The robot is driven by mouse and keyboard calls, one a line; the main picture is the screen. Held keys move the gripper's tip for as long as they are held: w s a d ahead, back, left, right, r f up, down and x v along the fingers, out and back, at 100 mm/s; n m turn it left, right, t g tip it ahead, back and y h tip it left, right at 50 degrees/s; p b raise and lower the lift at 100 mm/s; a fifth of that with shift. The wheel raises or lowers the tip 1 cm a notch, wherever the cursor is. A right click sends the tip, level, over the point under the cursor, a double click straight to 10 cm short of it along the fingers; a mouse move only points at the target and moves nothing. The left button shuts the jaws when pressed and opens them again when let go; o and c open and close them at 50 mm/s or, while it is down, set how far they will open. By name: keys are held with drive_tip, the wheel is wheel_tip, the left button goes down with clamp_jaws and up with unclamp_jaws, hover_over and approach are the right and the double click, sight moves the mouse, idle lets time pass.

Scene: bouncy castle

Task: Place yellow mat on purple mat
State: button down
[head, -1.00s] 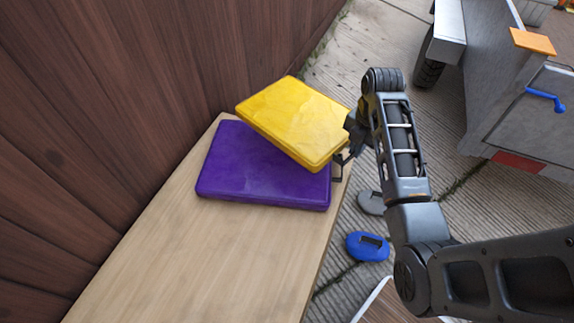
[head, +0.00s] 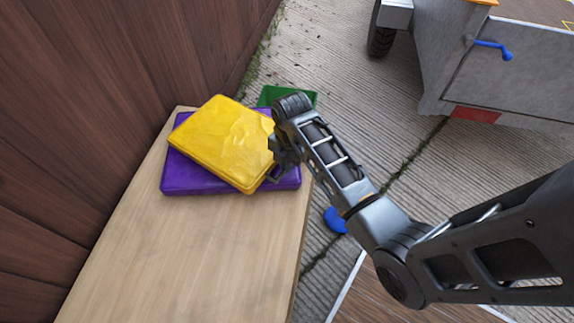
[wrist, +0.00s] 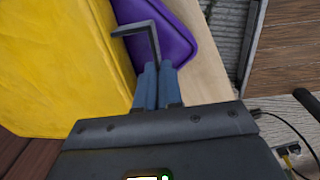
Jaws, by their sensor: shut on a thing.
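The yellow mat (head: 222,143) is over the purple mat (head: 205,182), turned at an angle to it. It hides most of the purple mat, whose front edge and right corner show. I cannot tell whether the two mats touch. My gripper (head: 277,172) is at the right side of the yellow mat. In the wrist view, its blue fingers (wrist: 157,85) are closed on the thin grey handle (wrist: 140,26) of the yellow mat (wrist: 62,60). The purple mat (wrist: 172,38) shows beyond the handle.
The mats are on a wooden bench (head: 190,255), clear towards the front. A brown plank wall (head: 90,110) runs along its left. A green container (head: 304,98) is behind the bench, and a blue object (head: 335,219) lies on the ground at right. A grey trailer (head: 480,70) stands farther right.

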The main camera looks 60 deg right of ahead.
drive_tip(key=shift+f, duration=0.35)
drive_tip(key=shift+f, duration=0.15)
drive_tip(key=c, duration=1.3)
unclamp_jaws()
wheel_tip(320, 180, up, 12)
drive_tip(key=p, duration=0.3)
drive_tip(key=s+a+f+m+t+h, duration=0.1)
drive_tip(key=s+a+f+m+t, duration=0.1)
drive_tip(key=s+a+m+t, duration=0.3)
drive_tip(key=s+a+f+m+t+h, duration=0.1)
drive_tip(key=s+a+f+m, duration=0.2)
drive_tip(key=s, duration=0.4)
drive_tip(key=s+a+r+m+t, duration=0.2)
drive_tip(key=s+a+r+m, duration=0.1)
drive_tip(key=r, duration=0.4)
drive_tip(key=s+a+r+m+t+y, duration=0.1)
drive_tip(key=s+a+r+m+t, duration=0.2)
drive_tip(key=s+r, duration=0.3)
drive_tip(key=s+a+r+m+t+y, duration=0.1)
drive_tip(key=s+a+r+m+t, duration=0.2)
drive_tip(key=r, duration=0.7)
drive_tip(key=shift+s+a+m, duration=0.5)
drive_tip(key=shift+s, duration=0.7)
